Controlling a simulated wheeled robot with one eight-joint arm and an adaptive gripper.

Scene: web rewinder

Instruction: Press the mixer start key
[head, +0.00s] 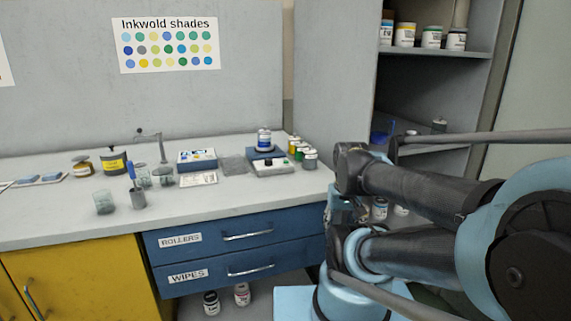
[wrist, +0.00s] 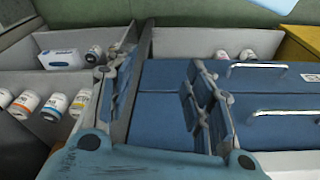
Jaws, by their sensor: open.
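The machine that looks like the mixer (head: 272,167) stands on the worktop near its right end, with a pale front panel and a dark blue rear part. A white and blue can (head: 264,139) is on top of it. Small marks show on the front panel, but they are too small to tell which is the start key. My gripper (wrist: 155,105) is open and empty, its two fingers wide apart. In the head view it is small and partly hidden by my arm, right of the worktop and below its top; the mixer is up and left of it.
Several small cans (head: 309,159) stand right beside the mixer. A blue and white box (head: 197,160), glass beakers (head: 104,202) and a yellow-labelled jar (head: 113,160) are further left. Blue drawers (head: 235,236) lie below the worktop. Shelves (head: 433,52) with cans stand behind my arm.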

